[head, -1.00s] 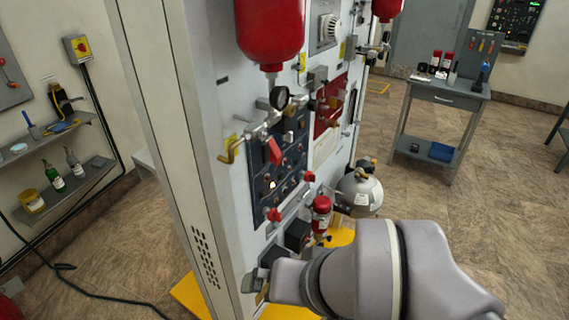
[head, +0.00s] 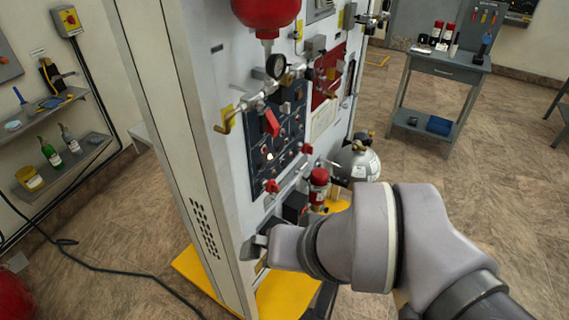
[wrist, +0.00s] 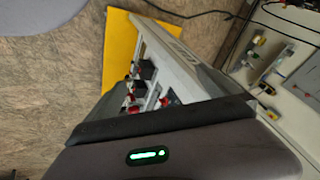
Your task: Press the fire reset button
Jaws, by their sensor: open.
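A dark blue control panel (head: 277,143) with several small knobs and buttons, one of them lit, is on the front of the white cabinet in the head view. I cannot read its labels, so I cannot tell which control is the fire reset button. My gripper (head: 257,249) is low in front of the cabinet, below the panel and apart from it, mostly hidden by my own wrist. It is open and I see nothing held. In the wrist view, my gripper's grey housing with a green light fills the bottom, and its fingertips cannot be made out.
Red valve handles (head: 271,122), a gauge (head: 277,66) and pipes stick out around the panel. A red bottle (head: 318,188) and a grey tank (head: 358,163) stand at the cabinet's right. A yellow base plate (head: 287,294) lies below. A side table (head: 446,71) stands at the back right, with open floor before it.

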